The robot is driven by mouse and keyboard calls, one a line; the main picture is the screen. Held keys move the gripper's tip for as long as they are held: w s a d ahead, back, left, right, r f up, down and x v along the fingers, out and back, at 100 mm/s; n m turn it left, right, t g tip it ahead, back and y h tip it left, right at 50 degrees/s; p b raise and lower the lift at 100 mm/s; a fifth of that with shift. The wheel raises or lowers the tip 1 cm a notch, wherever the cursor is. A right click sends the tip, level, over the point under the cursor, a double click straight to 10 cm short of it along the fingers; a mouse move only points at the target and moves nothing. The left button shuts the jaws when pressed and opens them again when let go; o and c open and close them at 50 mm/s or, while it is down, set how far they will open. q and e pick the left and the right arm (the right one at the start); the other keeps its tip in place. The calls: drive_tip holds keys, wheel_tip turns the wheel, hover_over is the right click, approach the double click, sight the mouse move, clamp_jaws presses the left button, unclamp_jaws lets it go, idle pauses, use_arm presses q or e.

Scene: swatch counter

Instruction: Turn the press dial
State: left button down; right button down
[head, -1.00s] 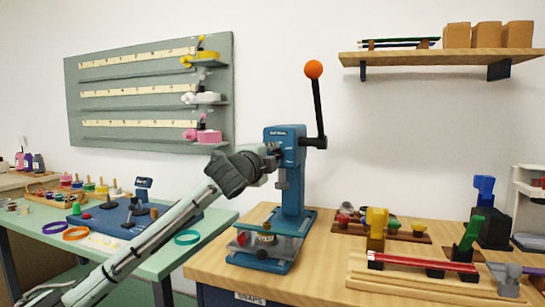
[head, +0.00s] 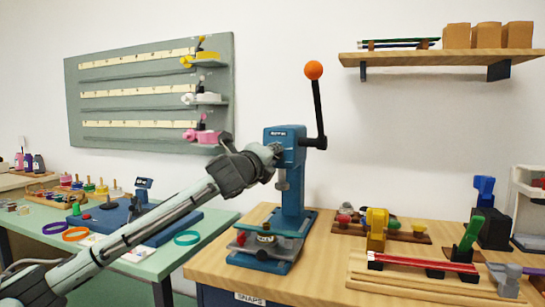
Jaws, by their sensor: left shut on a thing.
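The blue press (head: 293,190) stands on the wooden counter, with a black lever tipped by an orange ball (head: 313,70). The press dial is hidden behind my gripper at the left side of the press head (head: 286,134). My left gripper (head: 274,150) is at that left side, shut on the dial, its fingers partly hidden by its own dark body. My right gripper is not in view.
The wooden counter (head: 325,276) holds a rack with red rods (head: 420,262), a yellow tool (head: 376,222) and a green-handled tool (head: 470,233). A shelf (head: 440,55) hangs at upper right.

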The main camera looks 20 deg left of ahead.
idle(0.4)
use_arm(q)
drive_tip(key=c, duration=1.3)
unclamp_jaws()
drive_tip(key=shift+o, duration=0.2)
drive_tip(key=s, duration=1.2)
drive_tip(key=shift+a, duration=0.2)
